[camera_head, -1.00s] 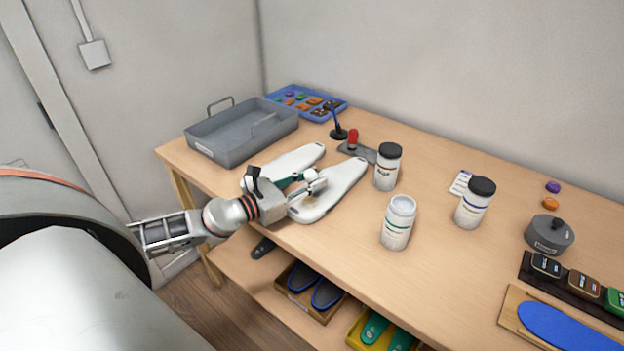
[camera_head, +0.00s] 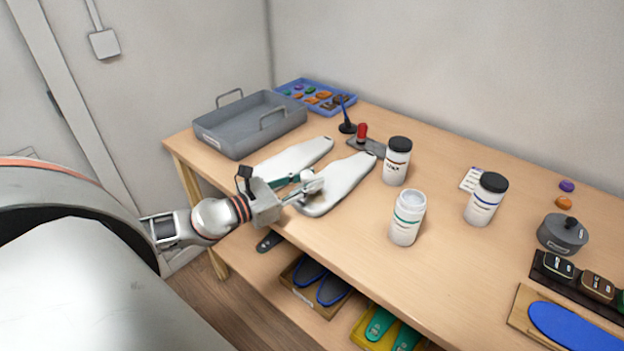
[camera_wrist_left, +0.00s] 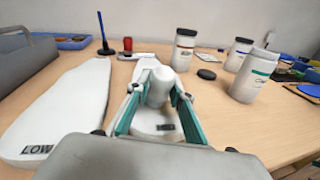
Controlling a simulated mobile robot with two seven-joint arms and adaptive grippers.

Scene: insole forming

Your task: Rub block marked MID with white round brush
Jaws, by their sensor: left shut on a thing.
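Two white foot-shaped blocks lie side by side near the table's front left edge. The left block (camera_wrist_left: 55,105) reads LOW in the left wrist view. The right block (camera_head: 345,184) has a dark label, too small to read surely, and lies under my gripper. My left gripper (camera_head: 308,184) is shut on the white round brush (camera_wrist_left: 160,84), which shows between its teal fingers in the left wrist view. The brush is over the right block's near part; its underside is hidden, so I cannot tell whether it touches. My right gripper is not in view.
A grey tray (camera_head: 209,137) stands behind the blocks, with a blue tray (camera_head: 346,107) beyond. A red-handled tool (camera_head: 362,133), an open white jar (camera_head: 407,219) and black-capped jars (camera_head: 396,163) (camera_head: 485,202) stand to the right. Shelf boxes (camera_head: 315,300) sit below.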

